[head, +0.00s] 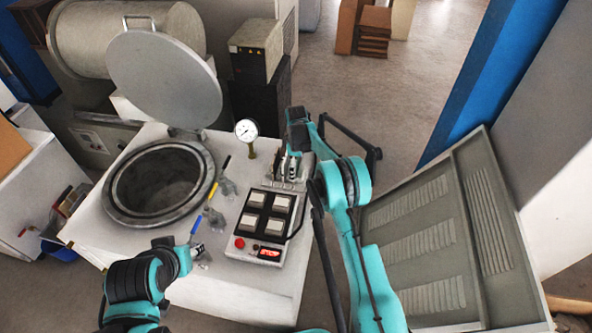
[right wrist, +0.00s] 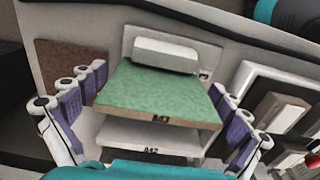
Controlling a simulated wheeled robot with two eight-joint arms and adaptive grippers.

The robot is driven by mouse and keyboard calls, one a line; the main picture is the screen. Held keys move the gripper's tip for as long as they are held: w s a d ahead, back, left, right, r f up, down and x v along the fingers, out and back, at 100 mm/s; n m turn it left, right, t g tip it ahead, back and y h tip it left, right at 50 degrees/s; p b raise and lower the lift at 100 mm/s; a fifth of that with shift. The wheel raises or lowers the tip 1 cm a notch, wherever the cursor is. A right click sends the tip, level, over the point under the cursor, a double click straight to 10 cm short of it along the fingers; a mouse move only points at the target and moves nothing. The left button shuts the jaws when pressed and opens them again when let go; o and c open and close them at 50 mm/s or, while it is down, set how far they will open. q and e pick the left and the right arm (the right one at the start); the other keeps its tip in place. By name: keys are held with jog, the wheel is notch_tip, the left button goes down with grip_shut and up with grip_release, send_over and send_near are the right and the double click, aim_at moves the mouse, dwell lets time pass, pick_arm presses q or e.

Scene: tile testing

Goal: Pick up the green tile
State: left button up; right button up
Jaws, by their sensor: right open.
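The green tile (right wrist: 158,94) shows in the right wrist view, with a small dark marking on its front edge. It lies above a white tile (right wrist: 145,138), and a small white block (right wrist: 165,55) is behind it. My right gripper (right wrist: 160,92) is open, with purple-padded fingers on the left and right of the green tile. I cannot tell whether they touch it. In the head view my right gripper (head: 291,168) is over the back of the white bench top, and the green tile cannot be made out there. My left gripper (head: 200,252) is near the bench's front; its opening is unclear.
A panel with white buttons (head: 268,214) and a red knob (head: 239,243) is in front of my right gripper. A round open vessel (head: 112,205) with a raised lid (head: 163,80) is to the left. A pressure gauge (head: 247,131) stands close by.

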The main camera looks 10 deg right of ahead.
jog(key=c, duration=1.2)
jog(key=shift+o, duration=0.2)
jog(key=shift+r, duration=0.1)
